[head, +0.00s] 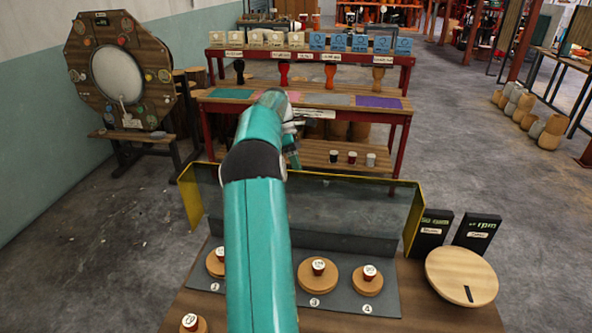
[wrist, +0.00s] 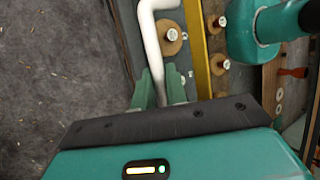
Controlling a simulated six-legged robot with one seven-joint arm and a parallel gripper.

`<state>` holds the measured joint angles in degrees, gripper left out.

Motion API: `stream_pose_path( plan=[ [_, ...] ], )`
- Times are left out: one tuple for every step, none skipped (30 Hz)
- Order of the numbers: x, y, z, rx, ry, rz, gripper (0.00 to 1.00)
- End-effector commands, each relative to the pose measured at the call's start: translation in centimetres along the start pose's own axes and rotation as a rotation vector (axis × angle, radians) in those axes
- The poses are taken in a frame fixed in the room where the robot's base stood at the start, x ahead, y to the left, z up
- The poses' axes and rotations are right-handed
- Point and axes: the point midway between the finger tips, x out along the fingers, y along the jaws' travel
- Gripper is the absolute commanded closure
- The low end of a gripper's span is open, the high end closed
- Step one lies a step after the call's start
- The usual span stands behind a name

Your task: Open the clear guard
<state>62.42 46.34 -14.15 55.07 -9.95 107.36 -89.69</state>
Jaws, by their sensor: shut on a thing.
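The clear guard (head: 345,205) has yellow edges and stands raised behind the grey panel on the near table, its yellow top edge high. A yellow edge strip (wrist: 196,50) runs down the wrist view. A white bent handle (wrist: 152,40) shows beside that strip and passes down between my gripper's green fingers. My gripper (wrist: 160,92) is shut on the handle. In the head view my teal arm reaches over the table to the guard's upper edge and hides much of the gripper and the handle.
Round wooden discs with red-and-white knobs (head: 318,268) sit on the grey panel (head: 385,290). A larger round board (head: 461,277) and two black boxes (head: 432,232) stand at right. A red-framed display table (head: 400,120) stands behind the guard. Grey floor is open at left.

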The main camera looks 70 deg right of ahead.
Motion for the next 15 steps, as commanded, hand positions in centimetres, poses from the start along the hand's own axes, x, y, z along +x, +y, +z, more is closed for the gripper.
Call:
stream_pose_path(
  plan=[
    [-0.20,-0.05,-0.03,-0.002,0.001,0.004,1.00],
    [-0.21,-0.05,-0.03,-0.002,0.001,0.005,1.00],
    [-0.23,-0.05,-0.04,-0.001,0.001,0.005,1.00],
    [-0.24,-0.05,-0.04,-0.001,0.001,0.005,0.80],
    [-0.25,-0.05,-0.05,-0.001,0.001,0.005,0.74],
    [-0.25,-0.04,-0.06,-0.001,0.001,0.005,0.66],
    [-0.24,-0.03,-0.08,-0.001,0.001,0.004,0.64],
    [-0.23,-0.03,-0.09,-0.001,0.001,0.004,0.64],
    [-0.23,-0.01,-0.11,-0.001,0.001,0.004,0.64],
    [-0.22,-0.01,-0.13,0.000,0.001,0.003,0.64],
    [-0.22,0.00,-0.14,0.000,0.000,0.003,0.64],
    [-0.22,0.01,-0.16,0.000,0.000,0.003,0.64],
    [-0.22,0.01,-0.17,0.000,0.000,0.003,0.64],
    [-0.23,0.01,-0.18,0.000,0.000,0.003,0.64],
    [-0.29,0.00,-0.20,0.000,0.000,0.003,0.64]
  ],
)
